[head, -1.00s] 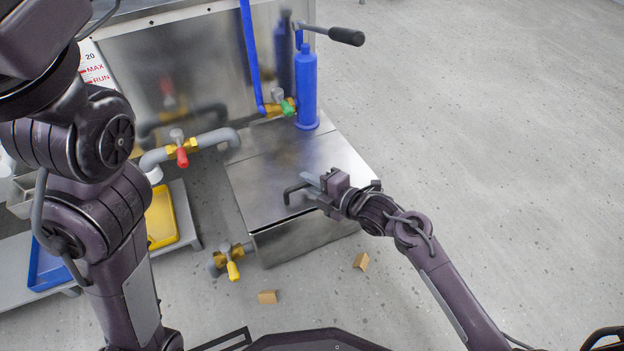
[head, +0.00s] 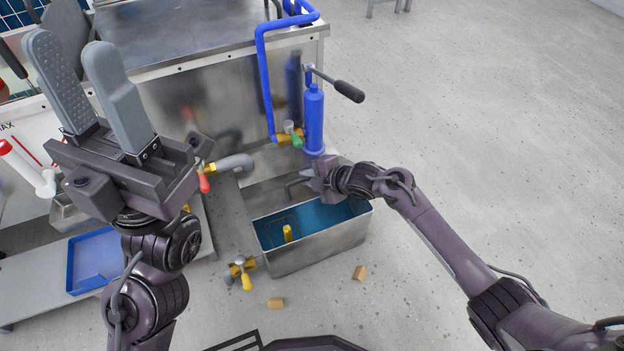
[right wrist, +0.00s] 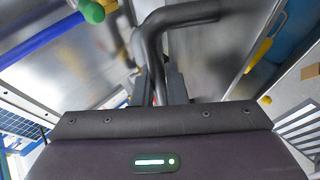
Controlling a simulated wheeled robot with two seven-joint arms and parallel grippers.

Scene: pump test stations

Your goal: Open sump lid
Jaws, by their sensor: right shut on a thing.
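The metal sump (head: 318,250) stands on the floor in the middle of the head view. Its lid (head: 262,196) is raised and tilted back, and blue liquid (head: 335,215) with a yellow piece in it shows inside. My right gripper (head: 310,182) is at the lid's dark bent handle (head: 296,187), shut on it. In the right wrist view the handle (right wrist: 152,50) runs down between the fingers. My left gripper (head: 92,95) is raised at the left, its two grey fingers apart and nothing between them.
A blue hand pump (head: 314,120) with a black-gripped lever (head: 348,91) stands behind the sump. A yellow-handled valve (head: 245,280) is at its front left. Two small blocks (head: 276,303) lie on the floor. Floor to the right is clear.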

